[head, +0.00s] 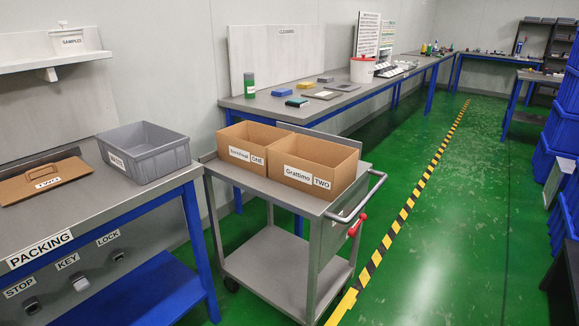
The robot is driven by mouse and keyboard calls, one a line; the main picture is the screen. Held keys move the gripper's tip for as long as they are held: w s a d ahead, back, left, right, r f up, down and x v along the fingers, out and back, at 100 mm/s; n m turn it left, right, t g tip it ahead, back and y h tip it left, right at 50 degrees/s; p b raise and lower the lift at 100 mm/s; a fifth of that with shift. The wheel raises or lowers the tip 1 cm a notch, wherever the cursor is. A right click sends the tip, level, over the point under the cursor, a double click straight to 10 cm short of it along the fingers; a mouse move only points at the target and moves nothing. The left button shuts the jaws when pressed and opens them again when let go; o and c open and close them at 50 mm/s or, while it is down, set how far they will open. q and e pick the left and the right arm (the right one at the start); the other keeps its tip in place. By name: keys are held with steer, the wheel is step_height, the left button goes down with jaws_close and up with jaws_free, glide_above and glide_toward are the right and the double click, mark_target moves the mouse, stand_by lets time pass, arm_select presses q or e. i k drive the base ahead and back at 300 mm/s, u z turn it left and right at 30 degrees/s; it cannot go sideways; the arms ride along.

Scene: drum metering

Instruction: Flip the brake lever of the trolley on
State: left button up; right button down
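The grey trolley (313,204) stands in the middle of the head view, between the packing bench and the yellow-black floor line. Its tubular push handle (372,200) is on its right end. A red lever (358,224) sits just below the handle, on the trolley's right end, and slants up to the right. I take it to be the brake lever; its on or off position cannot be told. Two open cardboard boxes stand on the top shelf, one labelled ONE (245,156) and one labelled TWO (310,174). Neither of my grippers is in view.
The packing bench (100,220) with a grey bin (143,152) and a cardboard piece (43,181) is at left. A long workbench (290,104) runs behind the trolley. Blue crates (558,135) stack at far right. Green floor right of the trolley is clear.

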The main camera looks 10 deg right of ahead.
mark_target(352, 233)
steer(key=u, duration=0.05)
steer(key=k, duration=0.5)
steer(key=z, duration=1)
steer(key=i, duration=0.75)
steer(key=u, duration=0.65)
steer(key=i, duration=0.95)
steer(key=u, duration=0.3)
